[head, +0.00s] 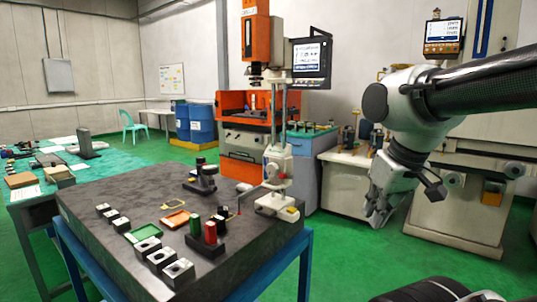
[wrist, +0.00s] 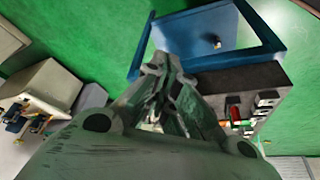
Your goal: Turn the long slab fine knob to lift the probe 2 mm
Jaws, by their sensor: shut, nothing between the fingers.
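The dark stone slab (head: 110,195) lies on a blue stand in the head view. A white height gauge (head: 278,168) stands upright at its right corner, with a tall column and a thin probe arm reaching left. Its fine knob is too small to make out. My gripper (head: 378,212) hangs in the air to the right of the slab, apart from the gauge and pointing down. Its fingers are shut and empty. The wrist view shows the closed fingers (wrist: 163,68) in front of the blue stand (wrist: 210,45) and the slab's dark side.
An orange machine (head: 243,110) stands behind. A white cabinet (head: 345,180) stands behind my gripper. Green floor between slab and cabinet is clear.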

